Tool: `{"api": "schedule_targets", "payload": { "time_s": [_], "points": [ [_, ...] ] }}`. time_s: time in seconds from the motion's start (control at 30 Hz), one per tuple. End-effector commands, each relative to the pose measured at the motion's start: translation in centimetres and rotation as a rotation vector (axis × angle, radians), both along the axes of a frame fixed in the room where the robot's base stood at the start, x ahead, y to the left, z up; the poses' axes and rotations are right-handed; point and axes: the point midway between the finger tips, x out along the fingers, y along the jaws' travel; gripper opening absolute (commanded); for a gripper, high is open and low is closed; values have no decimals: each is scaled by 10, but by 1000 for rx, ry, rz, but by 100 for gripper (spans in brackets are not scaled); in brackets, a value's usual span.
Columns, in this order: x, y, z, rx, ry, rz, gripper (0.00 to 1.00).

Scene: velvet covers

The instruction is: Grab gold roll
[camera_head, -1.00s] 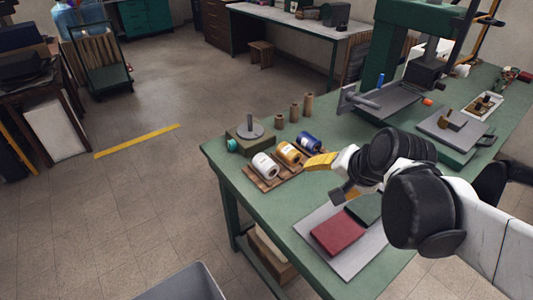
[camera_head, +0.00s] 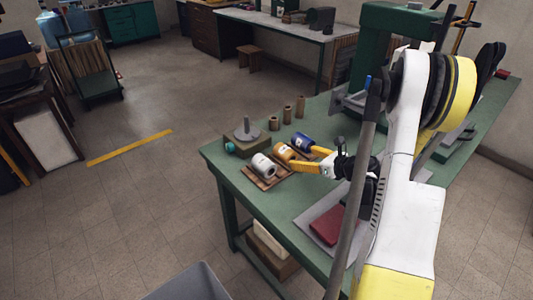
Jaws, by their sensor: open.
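The gold roll (camera_head: 284,151) lies on a wooden rack (camera_head: 264,183) near the left end of the green table, between a white roll (camera_head: 263,165) and a blue roll (camera_head: 303,141). My gripper (camera_head: 302,157) is at the right end of the gold roll. Its yellow fingers are spread, one towards the white roll's side and one by the blue roll. Nothing is held. Whether the fingers touch the gold roll is too small to tell. The gripper partly hides the right side of the rack.
A grey-topped spindle block (camera_head: 246,136) and several brown spools (camera_head: 287,112) stand behind the rack. A red book-like cover (camera_head: 327,225) lies on a grey board in front. My arm hides much of the table's right side. A grey bin (camera_head: 190,285) is below left.

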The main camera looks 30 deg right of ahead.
Motion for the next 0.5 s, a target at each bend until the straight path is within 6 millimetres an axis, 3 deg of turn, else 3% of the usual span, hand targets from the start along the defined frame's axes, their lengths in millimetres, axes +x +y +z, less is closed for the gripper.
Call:
{"api": "schedule_targets", "payload": {
  "time_s": [0.17, 0.5],
  "points": [
    [5, -6, -8, 42, -10, -24, 79],
    [49, 1, -27, 38, -9, -22, 79]
  ]
}}
